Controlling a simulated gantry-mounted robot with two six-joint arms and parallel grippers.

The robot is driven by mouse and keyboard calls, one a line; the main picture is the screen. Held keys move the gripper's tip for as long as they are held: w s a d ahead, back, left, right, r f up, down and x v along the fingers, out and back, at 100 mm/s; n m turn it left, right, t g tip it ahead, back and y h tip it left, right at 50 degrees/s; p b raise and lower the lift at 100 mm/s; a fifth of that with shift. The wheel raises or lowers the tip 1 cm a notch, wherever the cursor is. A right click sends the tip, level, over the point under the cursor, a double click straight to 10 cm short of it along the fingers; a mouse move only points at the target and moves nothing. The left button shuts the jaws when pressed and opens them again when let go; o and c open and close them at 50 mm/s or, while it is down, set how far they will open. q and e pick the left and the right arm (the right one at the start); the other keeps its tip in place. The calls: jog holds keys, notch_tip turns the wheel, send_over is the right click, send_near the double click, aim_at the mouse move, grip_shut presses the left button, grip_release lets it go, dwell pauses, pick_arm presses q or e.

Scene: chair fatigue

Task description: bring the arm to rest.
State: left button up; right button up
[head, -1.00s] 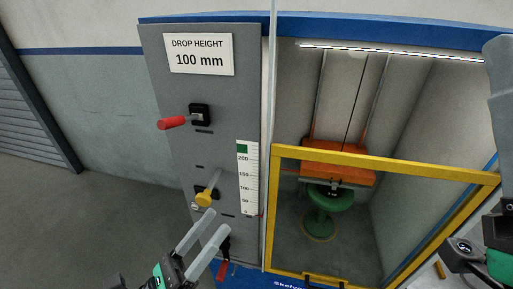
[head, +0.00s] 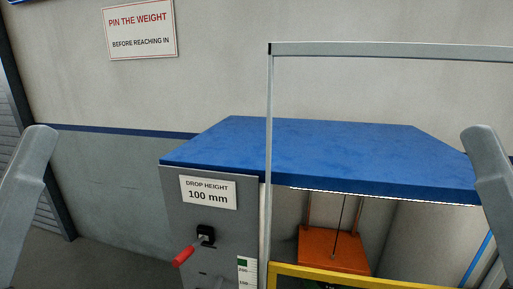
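In the head view, a grey link of my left arm (head: 24,195) stands at the left edge, and a grey link of my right arm (head: 490,165) stands at the right edge. Neither gripper is in view. Both arm links are apart from the test machine, though the right one overlaps its blue top (head: 320,150) in the picture. The machine's grey panel (head: 185,235) carries a red-handled lever (head: 183,255) and a "DROP HEIGHT 100 mm" label (head: 208,192). The yellow lever and the chair seat are mostly or wholly below the frame.
The orange weight (head: 334,250) hangs inside the machine behind the yellow frame bar (head: 350,278). A grey metal frame (head: 268,130) rises above the blue top. A "PIN THE WEIGHT" sign (head: 139,28) is on the wall. Space left of the panel looks clear.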

notch_tip(320, 180, up, 26)
jog(key=p, duration=2.3)
jog(key=shift+r, duration=0.25)
